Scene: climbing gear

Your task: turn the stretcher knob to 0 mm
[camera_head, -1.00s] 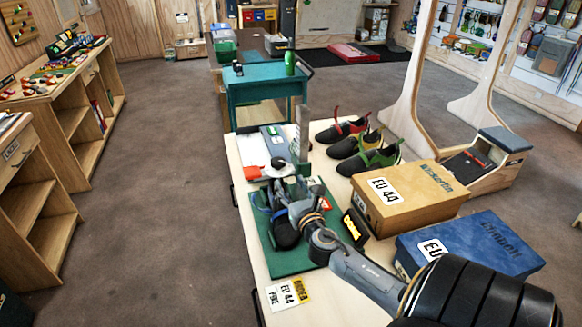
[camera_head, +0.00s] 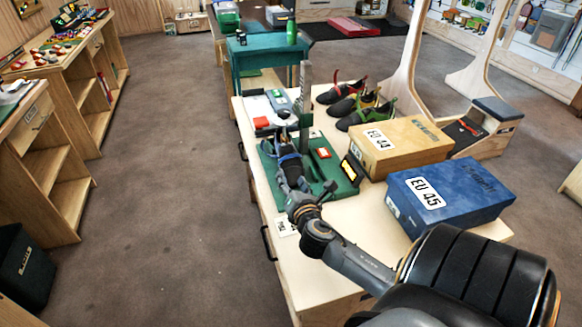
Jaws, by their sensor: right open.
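The stretcher stands on the near table: a green base (camera_head: 328,178), a grey upright post (camera_head: 305,85) and a small black display (camera_head: 350,170) with lit orange figures too small to read. My right gripper (camera_head: 287,148) reaches in from the lower right over the left part of the green base, its fingers pointing away towards the foot of the post. It is open, with nothing seen held in it. I cannot pick out the stretcher knob for sure; the gripper covers part of this area. I cannot tell whether the fingers touch anything. My left gripper is not in view.
Several climbing shoes (camera_head: 352,103) stand behind the stretcher. A tan EU 44 box (camera_head: 410,150) and a blue EU 45 box (camera_head: 460,190) stand to the right. A teal bench (camera_head: 265,58) is behind the table. Open floor (camera_head: 170,170) lies to the left.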

